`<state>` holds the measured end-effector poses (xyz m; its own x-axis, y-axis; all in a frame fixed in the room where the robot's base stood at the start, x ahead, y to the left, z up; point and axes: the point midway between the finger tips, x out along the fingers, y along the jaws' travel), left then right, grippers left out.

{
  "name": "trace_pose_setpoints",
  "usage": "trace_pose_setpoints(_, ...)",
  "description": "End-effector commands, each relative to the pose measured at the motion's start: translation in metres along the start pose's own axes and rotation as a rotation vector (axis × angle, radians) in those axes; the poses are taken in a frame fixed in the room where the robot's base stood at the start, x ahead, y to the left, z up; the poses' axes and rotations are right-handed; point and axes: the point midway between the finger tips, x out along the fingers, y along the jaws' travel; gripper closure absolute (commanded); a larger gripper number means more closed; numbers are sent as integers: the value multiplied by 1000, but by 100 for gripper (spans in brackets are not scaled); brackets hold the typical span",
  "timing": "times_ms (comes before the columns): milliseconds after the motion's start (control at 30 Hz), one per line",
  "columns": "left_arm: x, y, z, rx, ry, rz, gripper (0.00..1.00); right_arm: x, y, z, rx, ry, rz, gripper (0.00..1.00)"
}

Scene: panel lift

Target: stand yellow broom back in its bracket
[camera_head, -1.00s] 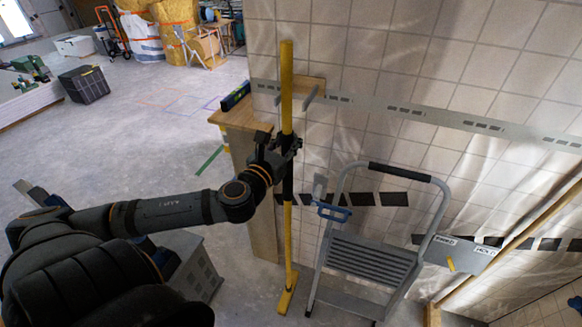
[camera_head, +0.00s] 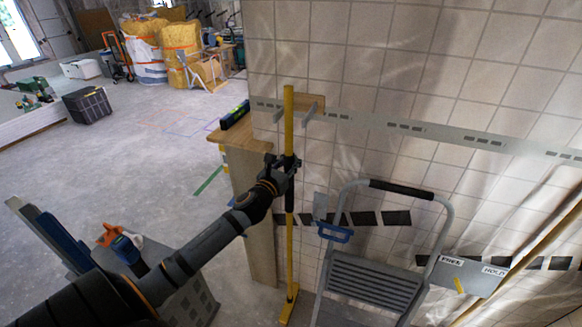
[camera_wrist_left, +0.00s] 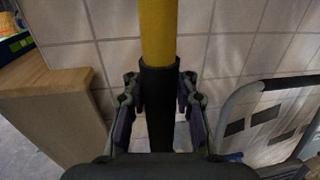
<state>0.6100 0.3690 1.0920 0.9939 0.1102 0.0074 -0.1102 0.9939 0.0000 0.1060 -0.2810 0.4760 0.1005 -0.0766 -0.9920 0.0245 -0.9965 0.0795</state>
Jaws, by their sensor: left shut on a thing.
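The yellow broom (camera_head: 289,225) stands upright in the head view, its head low near the floor in front of the tiled wall. My left gripper (camera_head: 290,168) is shut on the broom's black grip section. The left wrist view shows the fingers (camera_wrist_left: 160,110) on both sides of the black sleeve, with the yellow handle (camera_wrist_left: 159,35) rising above. The bracket (camera_head: 313,107), a wooden block with grey prongs, is on the wall beside the upper handle. My right gripper is not in view.
A grey step ladder (camera_head: 372,285) stands close to the right of the broom. A wooden counter end (camera_head: 248,190) with a level (camera_head: 235,114) on top is just left. Open floor (camera_head: 130,160) lies further left.

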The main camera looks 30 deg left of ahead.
Motion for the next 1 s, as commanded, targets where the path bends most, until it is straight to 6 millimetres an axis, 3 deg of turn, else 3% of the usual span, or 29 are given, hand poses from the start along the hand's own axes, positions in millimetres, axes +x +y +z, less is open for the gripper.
trace_pose_setpoints(133, -1, -1, -19, -1, 2, 0, 100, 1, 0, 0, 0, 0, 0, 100)
trace_pose_setpoints(500, -1, -1, -24, 0, 0, -1, 100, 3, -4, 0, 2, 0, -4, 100)
trace_pose_setpoints(533, -1, 0, -26, 0, 3, 0, 79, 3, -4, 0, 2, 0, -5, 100)
trace_pose_setpoints(733, -1, 0, -25, 0, 3, 0, 52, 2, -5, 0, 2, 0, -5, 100)
trace_pose_setpoints(1000, -1, 0, -25, 0, 3, 0, 50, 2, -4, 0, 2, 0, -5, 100)
